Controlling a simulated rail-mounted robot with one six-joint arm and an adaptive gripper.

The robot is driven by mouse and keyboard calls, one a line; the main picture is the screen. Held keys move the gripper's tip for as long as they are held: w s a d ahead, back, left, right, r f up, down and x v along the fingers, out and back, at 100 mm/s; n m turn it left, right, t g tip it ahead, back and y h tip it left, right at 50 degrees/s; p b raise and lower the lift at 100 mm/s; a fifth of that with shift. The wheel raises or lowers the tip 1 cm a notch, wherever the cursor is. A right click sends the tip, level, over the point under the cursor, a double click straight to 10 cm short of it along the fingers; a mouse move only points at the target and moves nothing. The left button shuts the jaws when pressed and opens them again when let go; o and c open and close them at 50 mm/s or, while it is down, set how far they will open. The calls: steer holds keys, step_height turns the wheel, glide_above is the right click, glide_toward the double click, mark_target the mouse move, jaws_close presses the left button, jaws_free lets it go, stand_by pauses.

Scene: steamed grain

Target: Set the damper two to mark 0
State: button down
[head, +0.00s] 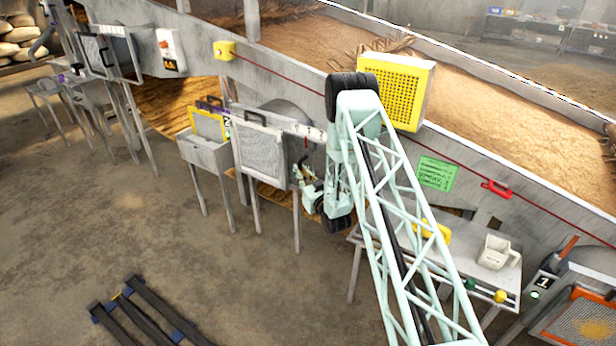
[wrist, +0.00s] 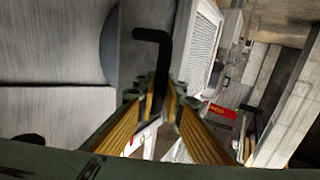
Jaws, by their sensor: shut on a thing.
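A black bent handle (wrist: 164,55) rises between the fingers of my gripper (wrist: 160,100) in the wrist view. My gripper, with yellow-padded fingers, is shut on its lower part; the bent upper end sticks out free. In the head view my gripper (head: 304,172) is small, beside a grey panel on the trough wall, right of a mesh-fronted box (head: 262,150). A plate marked 2 (head: 228,122) is left of that box. A pale strip with small dark marks (head: 308,131) lies above my gripper; its numbers are too small to read. My arm hides part of the wall.
A table (head: 472,262) with a white jug (head: 496,252) and a yellow item (head: 430,231) stands to the right. A yellow grille box (head: 398,92) is behind my arm. A red cord (head: 290,80) runs along the trough. The floor at lower left has a dark pallet (head: 145,318).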

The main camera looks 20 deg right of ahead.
steer(key=w+a, duration=0.1)
steer(key=w+a+b, duration=0.1)
steer(key=w, duration=0.1)
steer(key=w+a, duration=0.1)
steer(key=shift+w+r, duration=0.1)
steer(key=shift+w, duration=0.3)
steer(key=c, duration=2.7)
jaws_free()
steer(key=shift+w+a, duration=0.1)
steer(key=s, duration=1.2)
steer(key=shift+a, duration=0.1)
